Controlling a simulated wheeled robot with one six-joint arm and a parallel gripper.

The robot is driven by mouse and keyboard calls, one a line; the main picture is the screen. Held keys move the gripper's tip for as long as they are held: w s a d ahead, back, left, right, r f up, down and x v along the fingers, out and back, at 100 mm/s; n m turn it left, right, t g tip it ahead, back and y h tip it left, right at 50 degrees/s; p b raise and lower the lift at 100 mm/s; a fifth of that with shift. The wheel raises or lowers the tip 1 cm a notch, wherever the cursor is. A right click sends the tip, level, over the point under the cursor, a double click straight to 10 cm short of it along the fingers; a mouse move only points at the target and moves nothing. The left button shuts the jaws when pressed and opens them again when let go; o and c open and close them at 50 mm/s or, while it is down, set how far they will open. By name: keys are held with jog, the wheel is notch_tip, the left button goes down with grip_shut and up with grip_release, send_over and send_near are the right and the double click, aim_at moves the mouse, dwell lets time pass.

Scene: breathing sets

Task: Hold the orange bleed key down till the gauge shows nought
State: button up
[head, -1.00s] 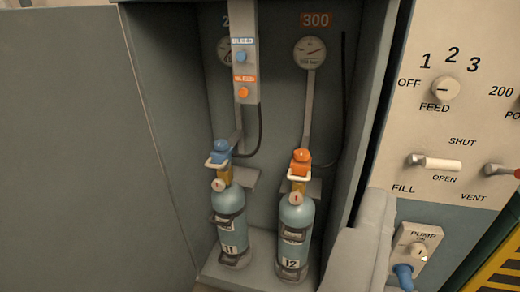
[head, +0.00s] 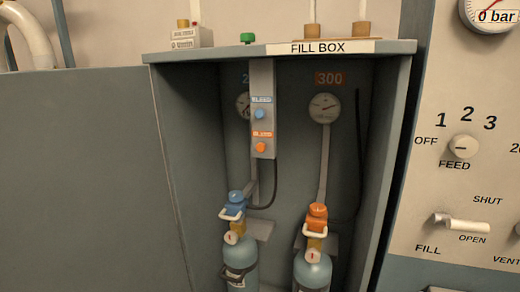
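The orange bleed key (head: 260,147) is a small orange knob on the grey upright strip (head: 262,100) inside the fill box. A blue key (head: 260,114) sits above it. Each has a small label plate above it. A round white gauge (head: 325,107) hangs under the orange 300 sign; its dark needle seems to point right and slightly up. Another gauge (head: 243,105) is partly hidden behind the strip, so its reading is unclear. My gripper is not in view, and nothing touches the orange key.
Two bottles, one with a blue valve (head: 236,204) and one with an orange valve (head: 317,217), stand below. The fill box (head: 392,150) has side walls and a top ledge. The panel at right has a feed knob (head: 463,146), fill lever (head: 468,226) and 0 bar gauge (head: 490,14).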

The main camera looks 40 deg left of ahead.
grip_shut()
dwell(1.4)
